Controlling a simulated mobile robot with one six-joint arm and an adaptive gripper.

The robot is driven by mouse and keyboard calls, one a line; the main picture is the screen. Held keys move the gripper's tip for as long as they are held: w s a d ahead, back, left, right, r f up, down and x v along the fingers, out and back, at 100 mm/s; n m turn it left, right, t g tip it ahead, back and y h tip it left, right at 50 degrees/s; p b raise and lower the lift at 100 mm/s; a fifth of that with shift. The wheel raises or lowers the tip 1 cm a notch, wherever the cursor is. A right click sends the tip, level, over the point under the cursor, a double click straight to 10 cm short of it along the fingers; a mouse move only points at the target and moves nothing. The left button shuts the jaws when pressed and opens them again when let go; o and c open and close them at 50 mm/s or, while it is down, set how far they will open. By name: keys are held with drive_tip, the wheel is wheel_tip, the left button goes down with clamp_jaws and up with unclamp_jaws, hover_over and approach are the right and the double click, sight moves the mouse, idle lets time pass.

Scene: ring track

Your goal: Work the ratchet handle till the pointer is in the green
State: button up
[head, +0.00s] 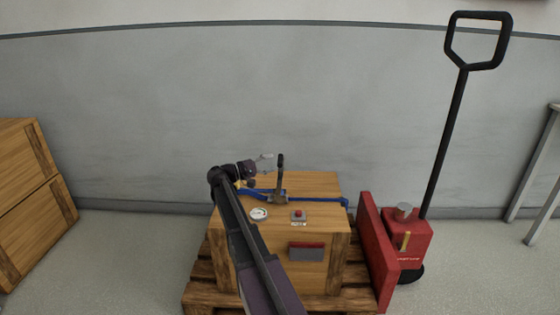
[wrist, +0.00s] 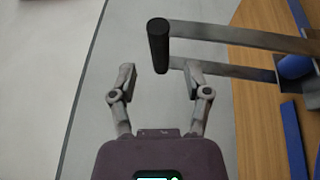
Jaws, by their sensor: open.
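The ratchet (head: 279,194) sits on the blue strap (head: 322,200) across the top of the wooden crate (head: 325,182), its handle (head: 280,162) standing upright. In the wrist view the black handle grip (wrist: 158,46) is just ahead of my fingertips, its lower end near the gap between them. Two metal side bars run from it to the right. My gripper (head: 267,161) is open and empty, left of the handle; both fingers show in the wrist view (wrist: 161,72). A round white gauge (head: 259,213) lies on the crate top; its pointer is too small to read.
A red button (head: 298,214) sits right of the gauge. The crate stands on a wooden pallet (head: 200,292). A red pallet jack (head: 405,240) is at the right, more wooden crates (head: 30,200) at the left. A grey wall (head: 150,120) stands behind; floor is clear on the left.

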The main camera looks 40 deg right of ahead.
sight(280, 158)
drive_tip(key=shift+x, duration=2.15)
clamp_jaws()
